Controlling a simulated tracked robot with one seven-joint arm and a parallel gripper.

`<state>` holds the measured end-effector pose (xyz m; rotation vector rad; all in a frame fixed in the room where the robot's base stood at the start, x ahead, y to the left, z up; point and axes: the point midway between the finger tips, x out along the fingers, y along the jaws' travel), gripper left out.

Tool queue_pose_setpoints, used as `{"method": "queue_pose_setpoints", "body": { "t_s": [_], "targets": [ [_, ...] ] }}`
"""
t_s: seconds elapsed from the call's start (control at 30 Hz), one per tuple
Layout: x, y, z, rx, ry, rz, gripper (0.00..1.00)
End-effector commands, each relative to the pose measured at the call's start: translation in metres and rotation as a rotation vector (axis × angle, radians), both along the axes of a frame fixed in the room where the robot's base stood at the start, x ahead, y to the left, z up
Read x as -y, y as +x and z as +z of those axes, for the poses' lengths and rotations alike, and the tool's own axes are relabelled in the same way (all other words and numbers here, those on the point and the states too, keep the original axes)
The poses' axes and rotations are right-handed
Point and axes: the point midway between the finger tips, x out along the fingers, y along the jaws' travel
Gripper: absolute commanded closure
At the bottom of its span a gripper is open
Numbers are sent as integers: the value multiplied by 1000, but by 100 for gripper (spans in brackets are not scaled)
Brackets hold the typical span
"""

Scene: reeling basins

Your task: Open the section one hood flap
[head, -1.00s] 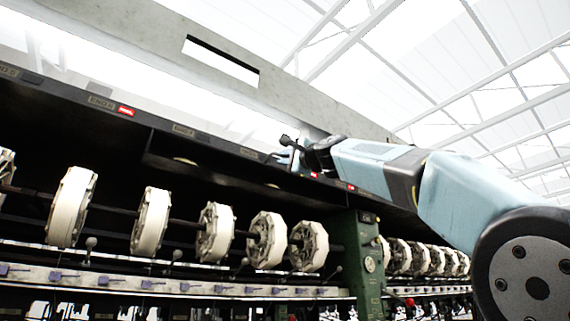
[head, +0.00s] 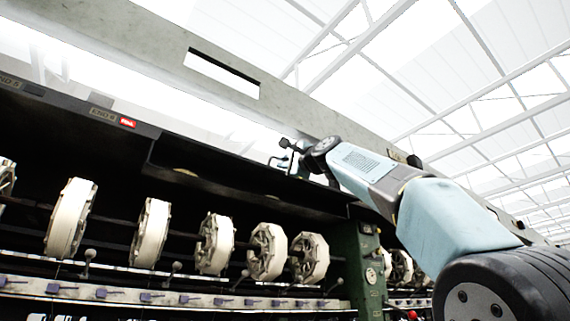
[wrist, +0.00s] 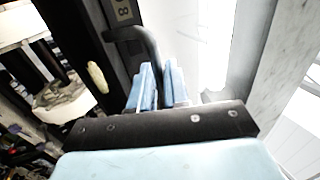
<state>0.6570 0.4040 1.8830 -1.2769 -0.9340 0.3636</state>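The hood flap's dark edge strip (wrist: 85,38) runs down the left of the wrist view and carries a small number plate (wrist: 123,10). A dark curved handle (wrist: 148,45) stands out from this strip. My gripper (wrist: 163,86) has its two blue fingers close together around the handle's end, and they hide the part between them. In the head view my gripper (head: 290,154) is up at the hood edge, at the right part of a dark opening (head: 255,178) where the labelled strip breaks off. The flap itself is hard to make out there against the bright hood.
White reels (head: 150,232) stand in a row below the opening. A green post (head: 347,255) stands to their right. The neighbouring labelled rail (head: 60,98) runs on at the left. A pale beam (head: 160,38) with a slot passes above.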

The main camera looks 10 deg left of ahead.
Motion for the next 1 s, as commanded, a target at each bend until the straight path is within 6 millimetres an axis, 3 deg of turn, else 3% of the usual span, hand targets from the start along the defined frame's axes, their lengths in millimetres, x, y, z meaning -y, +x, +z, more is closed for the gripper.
{"method": "queue_pose_setpoints", "body": {
  "t_s": [0.17,0.43,1.0],
  "targets": [
    [0,0,0,0,0,0,70],
    [4,-2,0,0,3,1,70],
    [47,-39,-25,-1,1,1,70]
  ]
}}
